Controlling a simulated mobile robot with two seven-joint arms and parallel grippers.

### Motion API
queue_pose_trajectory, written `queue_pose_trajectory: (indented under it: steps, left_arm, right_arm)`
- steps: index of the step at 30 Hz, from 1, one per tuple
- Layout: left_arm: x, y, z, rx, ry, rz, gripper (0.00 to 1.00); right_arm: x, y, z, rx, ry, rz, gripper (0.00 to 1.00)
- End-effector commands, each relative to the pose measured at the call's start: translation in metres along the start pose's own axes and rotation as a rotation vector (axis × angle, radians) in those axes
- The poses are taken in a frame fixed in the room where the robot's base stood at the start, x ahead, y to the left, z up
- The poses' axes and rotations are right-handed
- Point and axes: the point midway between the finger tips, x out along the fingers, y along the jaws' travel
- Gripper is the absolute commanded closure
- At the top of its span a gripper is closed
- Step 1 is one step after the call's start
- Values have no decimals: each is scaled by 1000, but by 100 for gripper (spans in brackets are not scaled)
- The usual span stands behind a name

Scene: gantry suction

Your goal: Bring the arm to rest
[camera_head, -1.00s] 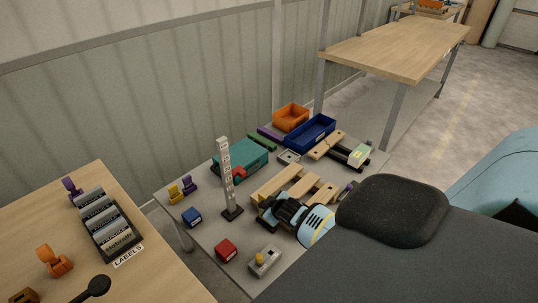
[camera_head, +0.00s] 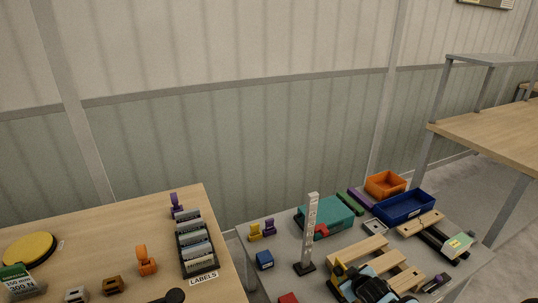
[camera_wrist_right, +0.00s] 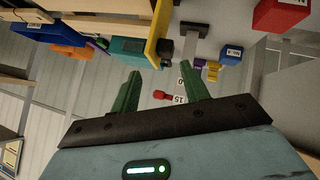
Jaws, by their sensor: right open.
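My right gripper (camera_head: 368,288) is at the bottom edge of the head view, partly cut off, in front of the wooden blocks (camera_head: 372,250) on the grey table. In the right wrist view its two green fingers (camera_wrist_right: 160,90) stand apart with nothing held between them. Beyond them are a teal box (camera_wrist_right: 128,48), a small red piece (camera_wrist_right: 161,95) and the pale numbered post (camera_wrist_right: 187,80). I cannot tell the distance to these. My left gripper is not in view.
The grey table (camera_head: 285,250) also holds a teal case (camera_head: 335,213), an upright post (camera_head: 309,230), a blue bin (camera_head: 403,206) and an orange bin (camera_head: 385,184). A wooden table (camera_head: 110,240) with a label rack (camera_head: 196,250) stands left. A higher bench (camera_head: 500,125) is at right.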

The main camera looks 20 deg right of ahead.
Motion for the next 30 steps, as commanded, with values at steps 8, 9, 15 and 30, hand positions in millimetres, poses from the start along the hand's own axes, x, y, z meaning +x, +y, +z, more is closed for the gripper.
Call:
queue_pose_trajectory:
  steps: [8, 9, 15, 30]
  left_arm:
    - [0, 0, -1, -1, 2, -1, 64]
    - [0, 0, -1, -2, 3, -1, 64]
    - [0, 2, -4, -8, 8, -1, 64]
    - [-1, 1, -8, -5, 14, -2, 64]
  right_arm:
    - [-20, -48, 30, -2, 2, -67, 55]
    - [-29, -65, 40, 0, 4, -91, 55]
    - [-95, -149, 92, 33, 15, -215, 55]
    - [-269, -245, 150, 204, 17, -370, 55]
